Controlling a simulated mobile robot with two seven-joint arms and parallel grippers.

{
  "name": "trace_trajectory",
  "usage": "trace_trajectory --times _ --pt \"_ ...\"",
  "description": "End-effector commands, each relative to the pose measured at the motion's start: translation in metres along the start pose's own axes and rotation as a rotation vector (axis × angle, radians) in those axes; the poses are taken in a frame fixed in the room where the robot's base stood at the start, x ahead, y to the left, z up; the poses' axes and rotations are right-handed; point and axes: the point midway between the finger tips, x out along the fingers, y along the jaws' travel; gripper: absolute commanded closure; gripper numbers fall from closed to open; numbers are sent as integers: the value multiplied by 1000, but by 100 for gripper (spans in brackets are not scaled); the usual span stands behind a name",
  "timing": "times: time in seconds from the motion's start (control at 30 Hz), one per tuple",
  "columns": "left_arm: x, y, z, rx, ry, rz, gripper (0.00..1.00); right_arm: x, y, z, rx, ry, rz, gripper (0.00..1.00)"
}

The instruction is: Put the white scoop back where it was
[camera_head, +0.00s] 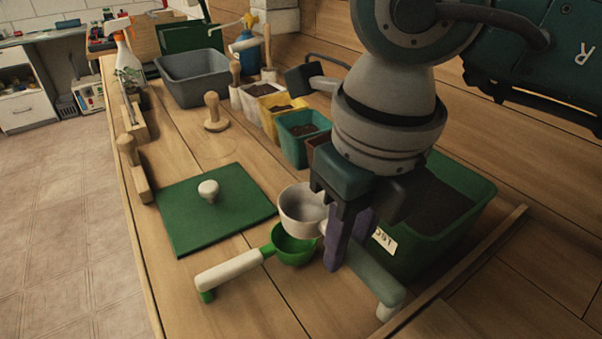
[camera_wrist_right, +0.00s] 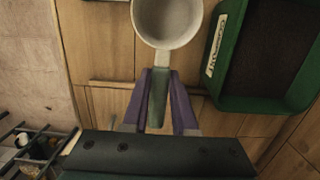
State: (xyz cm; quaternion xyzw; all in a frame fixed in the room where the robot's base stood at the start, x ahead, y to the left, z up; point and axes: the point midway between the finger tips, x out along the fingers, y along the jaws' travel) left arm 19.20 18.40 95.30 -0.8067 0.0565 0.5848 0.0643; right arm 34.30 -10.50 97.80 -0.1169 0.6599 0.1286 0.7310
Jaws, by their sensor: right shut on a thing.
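The white scoop (camera_head: 298,213) is in my right gripper (camera_head: 346,238), whose purple fingers are shut on its grey-green handle (camera_head: 372,278). Its round bowl sits to the left of the fingers, and the handle's end reaches toward the front right. In the right wrist view the bowl (camera_wrist_right: 167,22) is at the top and the handle lies between the two fingers (camera_wrist_right: 160,90). A green scoop (camera_head: 294,247) with a pale handle is on the table, just below and partly behind the white bowl. My left gripper is not seen.
A large green tub of soil (camera_head: 478,218) with a label stands right of the gripper. A green board with a knob (camera_head: 232,218) lies to the left.

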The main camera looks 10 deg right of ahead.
Motion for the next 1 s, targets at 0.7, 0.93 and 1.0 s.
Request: trace_trajectory --times 0.7,0.93,1.0 --pt "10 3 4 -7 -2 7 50 36 0 -3 0 0 0 100" --pt "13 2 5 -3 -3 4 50 38 0 -4 0 0 0 100" --pt "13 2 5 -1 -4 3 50 38 0 -4 0 0 0 68"
